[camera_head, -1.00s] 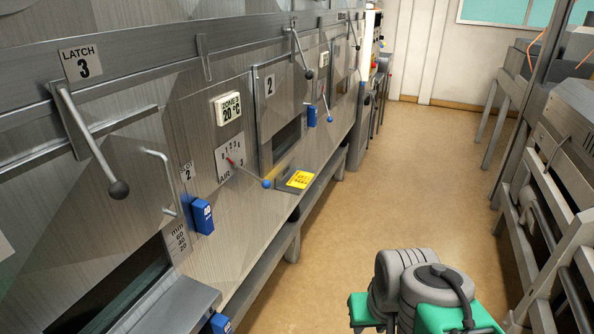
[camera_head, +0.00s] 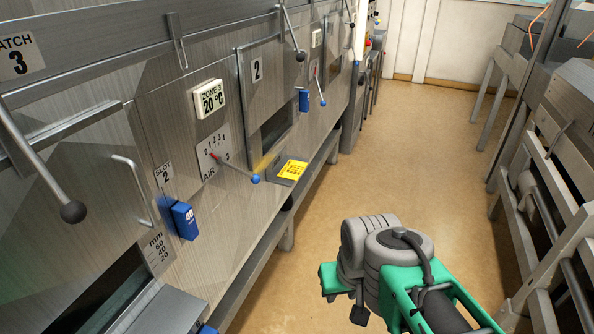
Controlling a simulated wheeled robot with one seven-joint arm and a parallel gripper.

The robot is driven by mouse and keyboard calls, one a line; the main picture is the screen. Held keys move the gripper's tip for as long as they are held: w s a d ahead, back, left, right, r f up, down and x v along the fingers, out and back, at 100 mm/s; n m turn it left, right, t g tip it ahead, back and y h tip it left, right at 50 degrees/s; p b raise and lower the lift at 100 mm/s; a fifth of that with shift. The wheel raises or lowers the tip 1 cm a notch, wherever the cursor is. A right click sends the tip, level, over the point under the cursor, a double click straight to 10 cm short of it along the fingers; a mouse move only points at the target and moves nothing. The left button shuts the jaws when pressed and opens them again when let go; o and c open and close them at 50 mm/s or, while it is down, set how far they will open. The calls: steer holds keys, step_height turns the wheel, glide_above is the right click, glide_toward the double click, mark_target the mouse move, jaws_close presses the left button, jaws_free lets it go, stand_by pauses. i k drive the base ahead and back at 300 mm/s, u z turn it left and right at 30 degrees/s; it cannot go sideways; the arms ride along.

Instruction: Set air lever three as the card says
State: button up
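Air lever three (camera_head: 238,170) is a thin rod with a blue ball end and a red tip. It sits on a white scale plate (camera_head: 212,150) marked 0 to 3 and "AIR 3". The blue ball points down and right; the red tip lies below the numbers, and its exact reading is too small to tell. A yellow card (camera_head: 292,170) lies on a small grey ledge right of the lever; its text is unreadable from here. My arm, grey and green, shows at the lower right, well apart from the lever.
The "ZONE 3" display (camera_head: 209,99) reads 20 °C above the scale. A blue block (camera_head: 184,220) and the latch 3 handle (camera_head: 37,160) stick out at left. Another blue-ended lever (camera_head: 319,88) is farther along. Open floor (camera_head: 400,150) lies between the machine and the right-hand frames (camera_head: 560,200).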

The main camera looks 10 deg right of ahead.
mark_target(255, 179)
steer(key=z, duration=0.9)
steer(key=i, duration=1.25)
steer(key=u, duration=3.55)
